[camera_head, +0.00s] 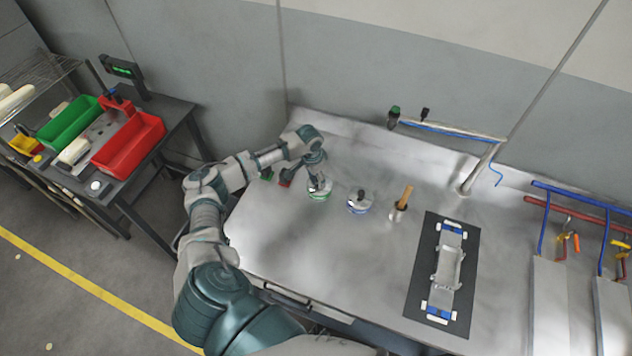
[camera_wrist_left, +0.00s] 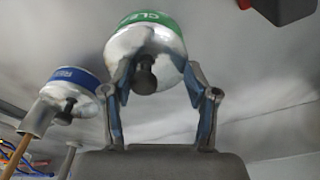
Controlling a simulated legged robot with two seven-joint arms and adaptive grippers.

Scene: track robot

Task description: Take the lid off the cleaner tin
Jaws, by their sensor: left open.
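The cleaner tin (camera_head: 320,195) stands on the bench, with a green band round it. In the left wrist view the cleaner tin (camera_wrist_left: 150,20) shows its green label with the letters "CLE" and a pale lid (camera_wrist_left: 135,45) with a dark knob (camera_wrist_left: 146,80). My left gripper (camera_head: 317,178) is over this tin. In the left wrist view the left gripper (camera_wrist_left: 160,75) is open, its fingers on either side of the knob; I cannot tell whether they touch the lid. The lid is on the tin. My right gripper is not in view.
A blue-banded tin (camera_head: 359,203) stands just right of the cleaner tin, then a cup with a wooden-handled brush (camera_head: 404,195). A red object (camera_head: 286,178) is close on the left. A dark mat (camera_head: 420,270) with a chassis lies right. The bench front is clear.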

